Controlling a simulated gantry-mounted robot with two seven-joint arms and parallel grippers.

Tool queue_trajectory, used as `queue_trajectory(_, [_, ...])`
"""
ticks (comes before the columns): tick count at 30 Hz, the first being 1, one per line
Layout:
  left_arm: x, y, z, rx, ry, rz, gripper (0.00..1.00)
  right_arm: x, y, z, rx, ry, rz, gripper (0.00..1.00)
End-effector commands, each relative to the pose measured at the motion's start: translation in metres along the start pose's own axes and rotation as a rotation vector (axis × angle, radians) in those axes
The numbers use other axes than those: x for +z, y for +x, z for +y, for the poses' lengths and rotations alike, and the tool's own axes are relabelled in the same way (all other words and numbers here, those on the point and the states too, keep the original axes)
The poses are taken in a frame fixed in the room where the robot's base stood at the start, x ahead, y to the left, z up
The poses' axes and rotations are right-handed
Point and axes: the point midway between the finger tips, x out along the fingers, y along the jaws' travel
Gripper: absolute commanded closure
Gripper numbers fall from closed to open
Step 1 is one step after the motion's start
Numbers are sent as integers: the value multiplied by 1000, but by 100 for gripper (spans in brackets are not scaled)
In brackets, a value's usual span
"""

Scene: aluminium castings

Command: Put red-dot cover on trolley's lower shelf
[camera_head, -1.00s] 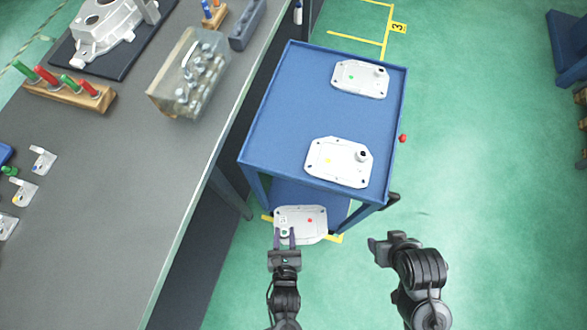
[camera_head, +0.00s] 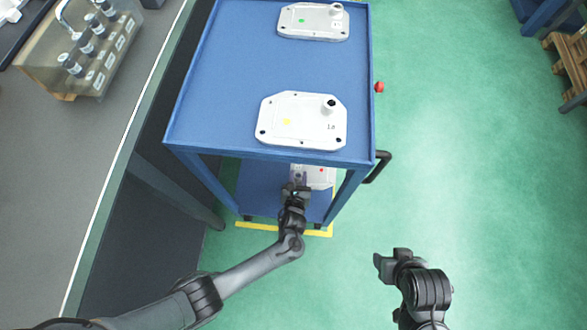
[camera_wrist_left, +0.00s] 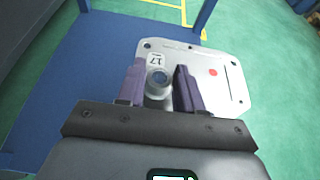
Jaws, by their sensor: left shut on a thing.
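The red-dot cover (camera_head: 322,176) is a pale grey cast plate, partly hidden under the trolley's top shelf in the head view. In the left wrist view the cover (camera_wrist_left: 218,82) shows its red dot and a label reading 17. My left gripper (camera_head: 298,182) is shut on the cover's round boss, and its purple fingers (camera_wrist_left: 160,85) stand on either side of the boss. The cover is over the blue lower shelf (camera_head: 262,188); I cannot tell whether it touches it. My right gripper (camera_head: 386,264) is empty, right of the trolley; its jaw opening is unclear.
The trolley's top shelf (camera_head: 235,65) holds a yellow-dot cover (camera_head: 300,122) and a green-dot cover (camera_head: 313,20). A trolley leg (camera_head: 345,195) stands close right of the held cover. A grey workbench (camera_head: 60,150) is at left.

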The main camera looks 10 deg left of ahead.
Motion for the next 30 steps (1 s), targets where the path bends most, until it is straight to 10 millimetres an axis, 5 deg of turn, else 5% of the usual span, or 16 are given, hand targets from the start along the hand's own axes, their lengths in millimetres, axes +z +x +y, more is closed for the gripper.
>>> queue_trajectory(5, [-11, 17, 14, 3, -1, -3, 100, 4, 15, -1, -2, 2, 2, 43])
queue_trajectory(18, [-47, 61, 91, 2, -1, -4, 100, 19, 62, -4, -6, 7, 3, 43])
queue_trajectory(30, [-55, 72, 110, 0, -2, -4, 100, 24, 76, -5, -5, 7, 2, 43])
